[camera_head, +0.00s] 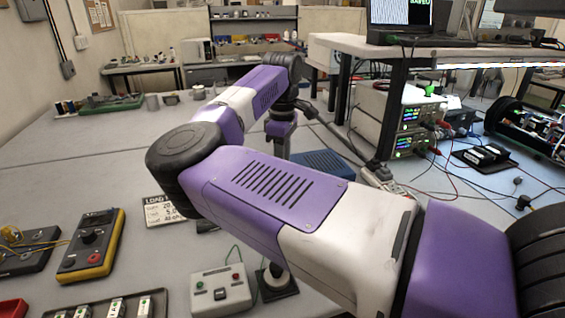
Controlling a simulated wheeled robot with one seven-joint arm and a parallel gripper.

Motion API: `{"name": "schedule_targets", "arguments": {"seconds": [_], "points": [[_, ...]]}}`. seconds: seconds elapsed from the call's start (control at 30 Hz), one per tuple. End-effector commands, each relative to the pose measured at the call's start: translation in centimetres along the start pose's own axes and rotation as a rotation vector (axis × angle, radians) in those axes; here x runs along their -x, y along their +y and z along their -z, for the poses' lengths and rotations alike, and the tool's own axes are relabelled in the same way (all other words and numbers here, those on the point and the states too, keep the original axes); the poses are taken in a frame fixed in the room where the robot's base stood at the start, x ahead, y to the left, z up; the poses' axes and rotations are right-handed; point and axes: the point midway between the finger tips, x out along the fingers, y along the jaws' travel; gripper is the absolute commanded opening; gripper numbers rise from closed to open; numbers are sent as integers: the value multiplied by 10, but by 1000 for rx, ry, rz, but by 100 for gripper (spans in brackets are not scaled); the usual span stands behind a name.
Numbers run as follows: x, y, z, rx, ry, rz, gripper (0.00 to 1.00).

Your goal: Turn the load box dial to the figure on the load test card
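The load test card (160,211) lies on the grey bench at left centre, printed dark on white. My arm covers its right part, and its figures are too small to read surely. A blue slotted box (325,163) sits behind my arm, partly hidden; I cannot tell whether it is the load box. A round black knob (275,277) on a dark base stands at the front, partly covered by my arm; I cannot tell whether it is the dial.
A grey box with red and green buttons (220,289) stands at the front. A yellow meter (91,244) and a tray of small parts (120,304) are to the left. Stacked instruments (412,120) and loose cables fill the right.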

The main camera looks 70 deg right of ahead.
Motion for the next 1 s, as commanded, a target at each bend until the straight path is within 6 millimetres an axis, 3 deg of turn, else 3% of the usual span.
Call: {"name": "schedule_targets", "arguments": {"seconds": [1.0], "points": [[0,0,2,961,3,-2,0]]}}
